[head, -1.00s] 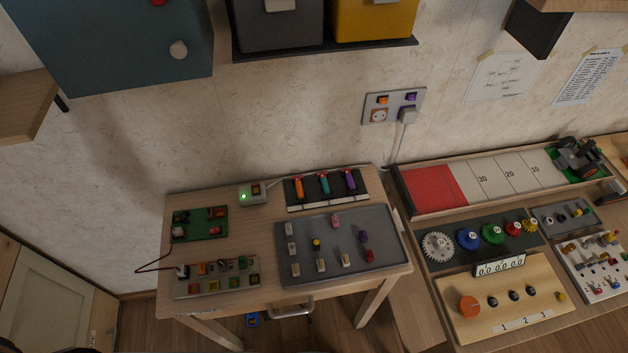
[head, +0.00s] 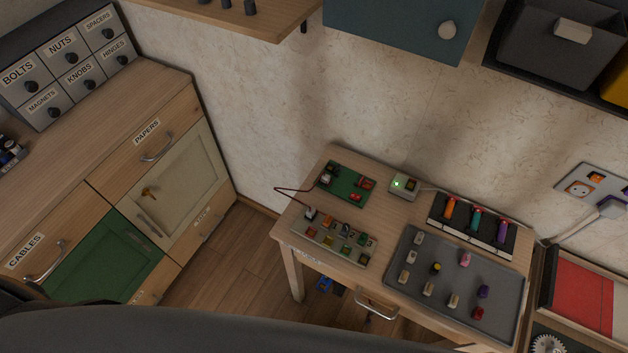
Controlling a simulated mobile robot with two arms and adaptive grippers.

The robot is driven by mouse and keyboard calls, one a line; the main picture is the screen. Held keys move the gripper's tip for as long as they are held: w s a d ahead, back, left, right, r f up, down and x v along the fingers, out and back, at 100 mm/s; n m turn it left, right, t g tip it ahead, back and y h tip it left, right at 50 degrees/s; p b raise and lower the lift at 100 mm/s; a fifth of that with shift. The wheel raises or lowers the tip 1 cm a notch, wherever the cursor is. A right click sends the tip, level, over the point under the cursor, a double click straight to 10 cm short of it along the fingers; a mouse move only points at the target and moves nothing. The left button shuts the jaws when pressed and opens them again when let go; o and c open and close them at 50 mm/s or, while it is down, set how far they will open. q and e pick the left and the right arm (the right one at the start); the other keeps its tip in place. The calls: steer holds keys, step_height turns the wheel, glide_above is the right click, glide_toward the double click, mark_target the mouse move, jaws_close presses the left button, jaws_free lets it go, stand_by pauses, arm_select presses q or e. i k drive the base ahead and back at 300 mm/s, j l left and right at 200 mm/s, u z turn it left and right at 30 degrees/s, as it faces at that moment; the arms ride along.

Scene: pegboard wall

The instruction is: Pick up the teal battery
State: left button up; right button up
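The teal battery (head: 475,219) is in a dark holder (head: 487,239) at the back right of the small wooden table. It sits between an orange battery (head: 450,208) and a purple battery (head: 502,230). Neither of my grippers is in the head view.
On the small table (head: 330,268) are a grey tray (head: 405,285) with several small pieces, a green circuit board (head: 350,184), a panel of coloured parts (head: 327,242) and a box with a green light (head: 404,187). A wooden cabinet (head: 150,100) stands at left. Floor (head: 235,275) between is clear.

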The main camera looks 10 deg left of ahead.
mark_target(475, 221)
steer(key=z, duration=1.1)
